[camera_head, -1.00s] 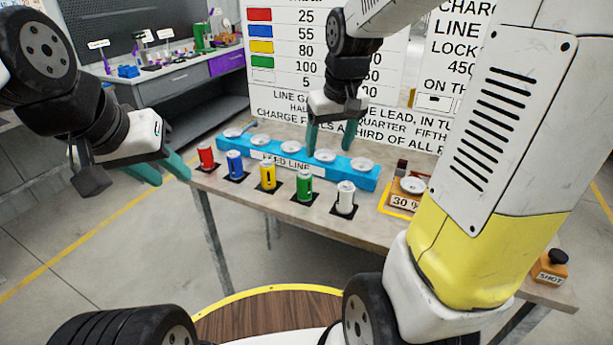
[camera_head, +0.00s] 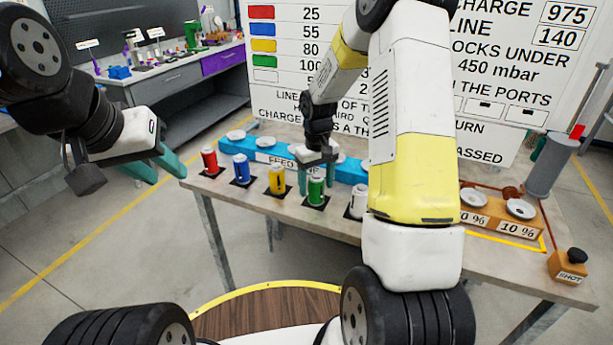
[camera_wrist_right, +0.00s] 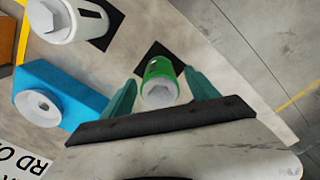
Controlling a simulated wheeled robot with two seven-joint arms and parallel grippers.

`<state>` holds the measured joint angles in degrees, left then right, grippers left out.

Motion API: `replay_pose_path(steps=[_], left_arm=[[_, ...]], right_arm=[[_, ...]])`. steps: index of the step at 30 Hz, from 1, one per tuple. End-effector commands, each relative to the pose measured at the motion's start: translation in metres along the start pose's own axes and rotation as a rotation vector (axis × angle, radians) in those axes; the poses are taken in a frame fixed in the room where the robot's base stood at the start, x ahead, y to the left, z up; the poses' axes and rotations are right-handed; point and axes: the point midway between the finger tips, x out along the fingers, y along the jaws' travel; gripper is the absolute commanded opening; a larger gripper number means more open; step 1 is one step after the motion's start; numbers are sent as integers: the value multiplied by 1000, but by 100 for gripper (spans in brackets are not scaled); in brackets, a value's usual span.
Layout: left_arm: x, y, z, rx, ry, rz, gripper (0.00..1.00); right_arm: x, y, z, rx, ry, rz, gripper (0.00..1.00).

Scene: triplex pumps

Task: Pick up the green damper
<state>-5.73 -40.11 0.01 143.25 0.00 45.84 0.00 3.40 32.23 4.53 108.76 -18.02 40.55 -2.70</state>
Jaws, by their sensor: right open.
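The green damper (camera_head: 316,191) stands upright on a black square on the table, between the yellow and white dampers. It also shows in the right wrist view (camera_wrist_right: 160,80). My right gripper (camera_head: 316,170) is open just above and behind it. In the right wrist view the fingers (camera_wrist_right: 160,93) lie on either side of the damper's top, with gaps showing; I cannot tell how far down they reach. My left gripper (camera_head: 160,168) is empty, left of the table, with its fingers apart.
Red (camera_head: 210,161), blue (camera_head: 242,170), yellow (camera_head: 277,181) and white (camera_head: 357,202) dampers stand in the same row. The blue feed line block (camera_head: 262,153) with ports lies behind them. An orange block (camera_head: 481,225), a grey cylinder (camera_head: 548,165) and a shot button (camera_head: 568,265) are at right.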

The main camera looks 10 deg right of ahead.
Motion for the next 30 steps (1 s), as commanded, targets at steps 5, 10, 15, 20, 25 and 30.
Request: replay_pose_path(steps=[5,10,15,20,25,30], left_arm=[[0,0,0,0,0,0,36],[0,0,0,0,0,0,36],[0,0,0,0,0,0,36],[0,0,0,0,0,0,36],[0,0,0,0,0,0,36],[0,0,0,0,0,0,36]], right_arm=[[23,0,1,1,-3,-1,69],[27,0,0,1,0,0,69],[26,0,0,1,0,0,57],[26,0,0,1,0,0,25],[26,0,0,1,0,0,0],[26,0,0,0,1,0,0]])
